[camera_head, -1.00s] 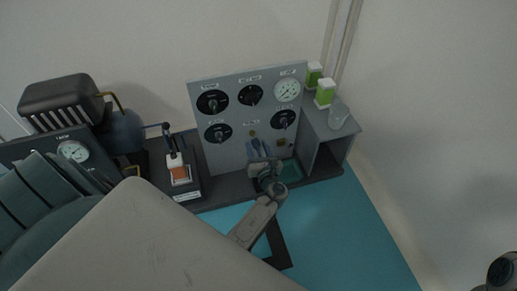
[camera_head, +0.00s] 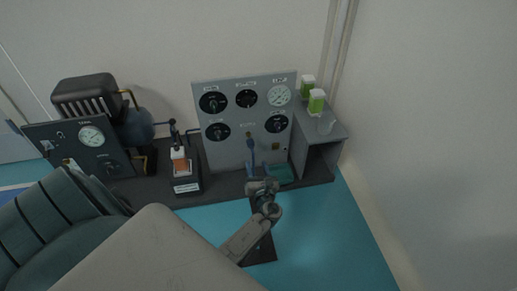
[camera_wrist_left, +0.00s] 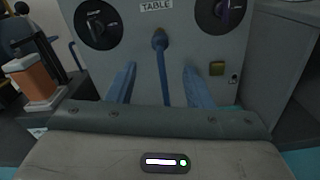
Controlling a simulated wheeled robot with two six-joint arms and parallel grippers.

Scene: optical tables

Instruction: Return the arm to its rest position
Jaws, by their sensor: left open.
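My left gripper (camera_wrist_left: 160,85) is open in the left wrist view, with its two blue fingers apart and nothing between them. In the head view the left arm reaches up from the bottom, and its gripper (camera_head: 257,165) is in front of the grey control panel (camera_head: 228,150). A blue lever (camera_wrist_left: 160,55) hangs from the panel under a "TABLE" label and shows between the fingers, farther back. The fingers look apart from it. My right gripper does not show.
A dark box with a gauge (camera_head: 85,143) and a black-and-blue compressor (camera_head: 130,122) stand at the left. An orange-and-white switch block (camera_head: 181,170) is beside the panel. Green-and-white containers (camera_head: 316,101) and a clear cup (camera_head: 326,124) stand on the grey shelf (camera_head: 335,140). Blue floor (camera_head: 340,235) is clear in front.

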